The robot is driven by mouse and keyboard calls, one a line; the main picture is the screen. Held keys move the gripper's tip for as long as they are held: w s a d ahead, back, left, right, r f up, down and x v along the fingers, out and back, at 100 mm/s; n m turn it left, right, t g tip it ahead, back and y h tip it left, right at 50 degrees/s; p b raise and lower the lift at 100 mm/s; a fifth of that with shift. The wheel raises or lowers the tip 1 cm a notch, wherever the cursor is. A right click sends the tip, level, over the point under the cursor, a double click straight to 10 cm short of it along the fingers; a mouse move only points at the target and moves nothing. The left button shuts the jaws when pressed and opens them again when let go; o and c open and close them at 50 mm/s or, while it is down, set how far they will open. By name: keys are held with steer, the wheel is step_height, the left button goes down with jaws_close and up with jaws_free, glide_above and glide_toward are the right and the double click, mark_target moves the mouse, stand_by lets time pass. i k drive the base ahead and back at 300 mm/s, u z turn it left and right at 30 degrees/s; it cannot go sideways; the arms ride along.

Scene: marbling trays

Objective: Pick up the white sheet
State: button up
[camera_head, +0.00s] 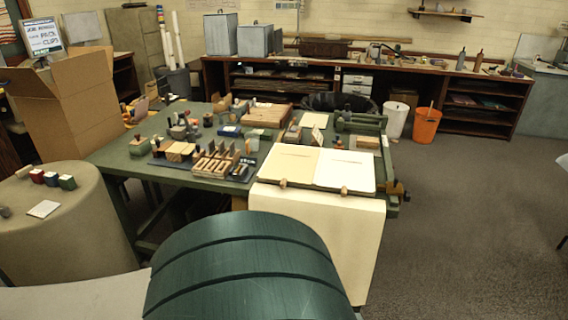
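Several pale flat pieces could be the white sheet, and I cannot tell which it is. A small whitish square (43,209) lies flat on the grey-beige rounded stand at the left. Two larger cream sheets or pages, left (289,163) and right (345,170), lie side by side at the near right of the green worktable. Another small pale sheet (314,120) lies farther back on that table. A long cream sheet or cloth (325,225) hangs down the table's near side. My gripper is not in view.
The green worktable (113,158) carries wooden blocks, stamps and small tools. Three small coloured blocks (51,179) stand on the rounded stand (85,235). A large cardboard box (68,108) is behind it. An orange bucket (426,125) stands farther back. The carpet at right is mostly clear.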

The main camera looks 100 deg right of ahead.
mark_target(346, 170)
steer(key=z, duration=4.5)
steer(key=i, duration=1.3)
steer(key=u, duration=0.15)
